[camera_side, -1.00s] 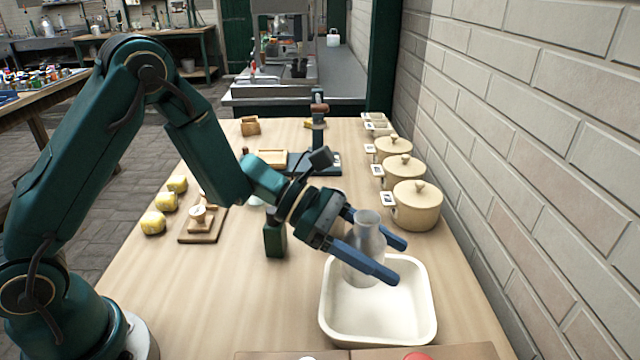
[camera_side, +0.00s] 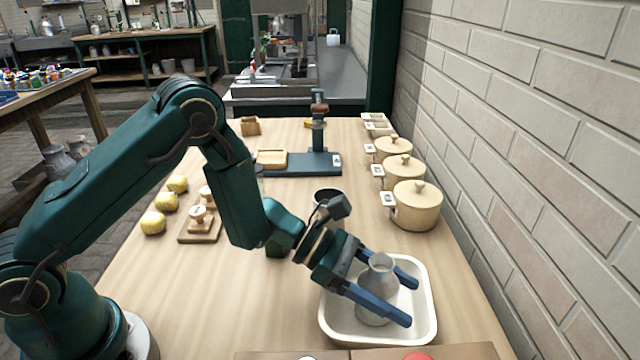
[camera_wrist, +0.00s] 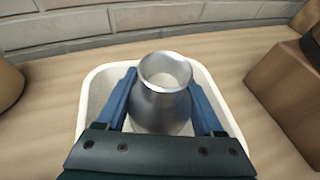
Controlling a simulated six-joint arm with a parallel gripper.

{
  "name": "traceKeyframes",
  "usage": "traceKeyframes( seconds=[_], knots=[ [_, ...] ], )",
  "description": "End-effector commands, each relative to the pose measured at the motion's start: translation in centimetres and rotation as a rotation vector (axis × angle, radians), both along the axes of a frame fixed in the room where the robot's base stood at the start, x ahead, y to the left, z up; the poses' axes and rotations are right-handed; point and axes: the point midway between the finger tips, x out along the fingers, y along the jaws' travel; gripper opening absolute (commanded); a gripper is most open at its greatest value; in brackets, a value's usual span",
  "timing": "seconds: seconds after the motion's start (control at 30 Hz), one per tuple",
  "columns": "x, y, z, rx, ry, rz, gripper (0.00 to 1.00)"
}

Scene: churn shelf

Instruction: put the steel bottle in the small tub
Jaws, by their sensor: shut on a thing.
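The steel bottle (camera_side: 378,285) is grey metal with a flared mouth, upright inside the white small tub (camera_side: 428,318). My gripper (camera_side: 411,303) is shut on the bottle, with one blue finger on each side of its body. In the wrist view the bottle (camera_wrist: 165,100) stands between the two fingers, and the tub's rim (camera_wrist: 97,75) shows around it. The bottle's base is low in the tub; I cannot tell whether it touches the floor of the tub.
Cream lidded pots (camera_side: 416,205) line the right side by the brick wall (camera_side: 540,130). Yellow lumps (camera_side: 153,222) and a wooden board (camera_side: 200,230) are at left. A brown box (camera_wrist: 290,95) is right of the tub in the wrist view.

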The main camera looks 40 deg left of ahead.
Motion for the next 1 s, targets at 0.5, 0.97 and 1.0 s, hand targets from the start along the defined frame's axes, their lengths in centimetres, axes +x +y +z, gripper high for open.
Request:
traceKeyframes(
  seconds=[0.5, 0.97, 1.0],
  knots=[
    [0.0, 0.0, -0.2, 0.000, 0.000, 0.000, 0.99],
    [-2.2, 5.8, 2.6, 0.000, -0.001, 0.008, 0.99],
    [-2.4, 6.4, 2.9, 0.000, -0.001, 0.008, 0.99]
  ],
)
